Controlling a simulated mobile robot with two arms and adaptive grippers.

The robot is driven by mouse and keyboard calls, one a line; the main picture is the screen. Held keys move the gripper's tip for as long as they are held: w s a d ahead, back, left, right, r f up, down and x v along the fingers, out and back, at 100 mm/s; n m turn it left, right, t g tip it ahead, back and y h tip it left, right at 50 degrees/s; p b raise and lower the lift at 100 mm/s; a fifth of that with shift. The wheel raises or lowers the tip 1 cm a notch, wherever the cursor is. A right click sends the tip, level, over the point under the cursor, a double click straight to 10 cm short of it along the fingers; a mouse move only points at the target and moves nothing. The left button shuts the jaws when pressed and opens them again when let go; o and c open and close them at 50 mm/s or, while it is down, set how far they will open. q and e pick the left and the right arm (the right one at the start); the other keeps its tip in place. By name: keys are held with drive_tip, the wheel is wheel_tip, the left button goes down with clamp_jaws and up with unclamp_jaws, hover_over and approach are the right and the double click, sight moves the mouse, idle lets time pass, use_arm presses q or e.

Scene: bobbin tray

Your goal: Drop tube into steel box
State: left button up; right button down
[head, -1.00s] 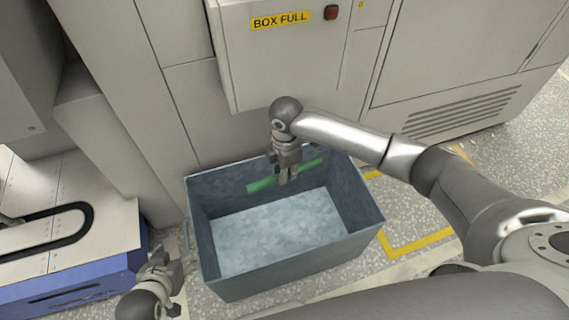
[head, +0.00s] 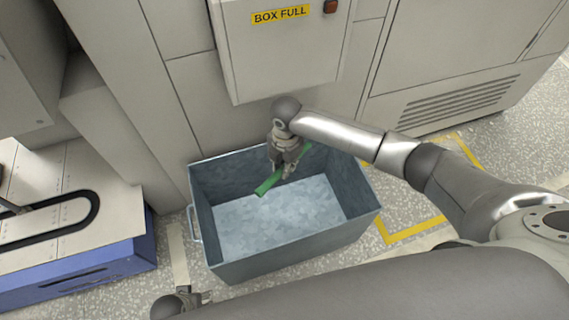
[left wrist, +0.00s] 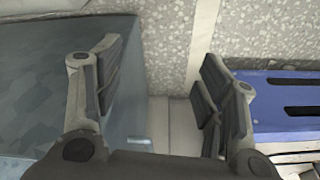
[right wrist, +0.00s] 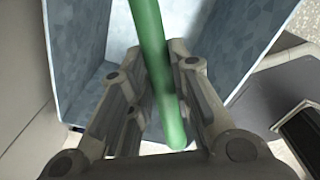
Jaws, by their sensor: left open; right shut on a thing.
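The green tube (head: 270,184) is held by my right gripper (head: 286,166) over the open steel box (head: 290,252), inside its rim outline near the back wall. In the right wrist view the tube (right wrist: 157,62) runs between the fingers of my right gripper (right wrist: 160,90), which are shut on it, with the box walls around and below. My left gripper (head: 200,298) is at the lower edge of the head view, left of the box's front. In the left wrist view my left gripper (left wrist: 160,85) is open and empty, beside the box wall (left wrist: 55,75).
A grey cabinet with a yellow BOX FULL label (head: 280,15) overhangs behind the box. A blue-sided bench (head: 80,268) stands at the left. Yellow floor lines (head: 412,230) mark the speckled floor at the right.

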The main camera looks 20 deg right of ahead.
wheel_tip(320, 180, down, 3)
drive_tip(key=shift+r+b, duration=0.2)
drive_tip(key=shift+b, duration=1)
use_arm(q)
wheel_tip(320, 180, up, 19)
drive_tip(key=w+t+b, duration=0.1)
drive_tip(key=b, duration=0.2)
use_arm(e)
drive_tip(key=shift+f, duration=1.4)
use_arm(q)
drive_tip(key=shift+a, duration=0.1)
use_arm(e)
drive_tip(key=c, duration=1.2)
unclamp_jaws()
drive_tip(key=shift+c, duration=0.2)
wheel_tip(320, 180, up, 12)
drive_tip(key=shift+s+d, duration=0.1)
